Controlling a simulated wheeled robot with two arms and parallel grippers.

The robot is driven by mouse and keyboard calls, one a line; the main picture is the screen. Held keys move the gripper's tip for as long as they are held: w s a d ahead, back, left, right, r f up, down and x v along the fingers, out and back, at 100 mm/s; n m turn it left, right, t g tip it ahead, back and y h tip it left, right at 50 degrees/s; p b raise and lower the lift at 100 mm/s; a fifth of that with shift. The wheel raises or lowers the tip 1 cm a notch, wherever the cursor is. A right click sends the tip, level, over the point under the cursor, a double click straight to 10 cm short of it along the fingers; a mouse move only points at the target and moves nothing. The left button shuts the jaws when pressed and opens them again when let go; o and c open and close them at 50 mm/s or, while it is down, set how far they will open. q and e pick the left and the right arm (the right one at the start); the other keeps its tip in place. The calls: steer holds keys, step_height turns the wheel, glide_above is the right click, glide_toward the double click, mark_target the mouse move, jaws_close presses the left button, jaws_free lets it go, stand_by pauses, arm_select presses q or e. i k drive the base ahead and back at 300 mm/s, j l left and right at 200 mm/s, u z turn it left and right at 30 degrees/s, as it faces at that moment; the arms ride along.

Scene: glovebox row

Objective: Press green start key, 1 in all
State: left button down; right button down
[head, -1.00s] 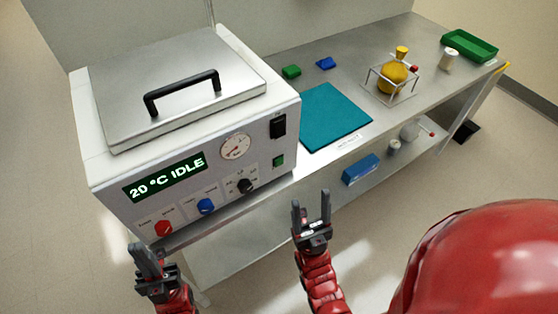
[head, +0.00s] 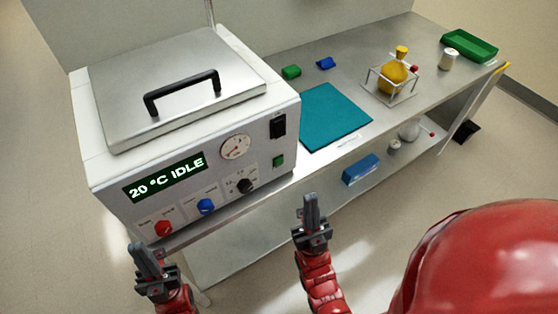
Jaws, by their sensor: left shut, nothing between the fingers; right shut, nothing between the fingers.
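The white machine (head: 112,192) with a steel lid stands on the left of the bench, its display reading 20 °C IDLE. My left gripper (head: 140,247) is shut and empty, below the left end of the panel, near the red knob (head: 163,228).
The panel also carries a blue knob (head: 206,206), a black knob (head: 245,186) and a gauge (head: 235,146). On the bench are a teal mat (head: 330,117), a yellow flask (head: 392,76) in a wire stand and a green tray (head: 470,46). A blue box (head: 360,169) sits on the lower shelf.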

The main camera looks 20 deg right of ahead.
mark_target(279, 162)
steer(key=j+z, duration=0.25)
steer(key=j, duration=0.2)
steer(key=k+j+z, duration=0.25)
steer(key=j, duration=0.15)
steer(key=j+z, duration=0.3)
steer(key=k+j, duration=0.05)
steer(key=j, duration=0.05)
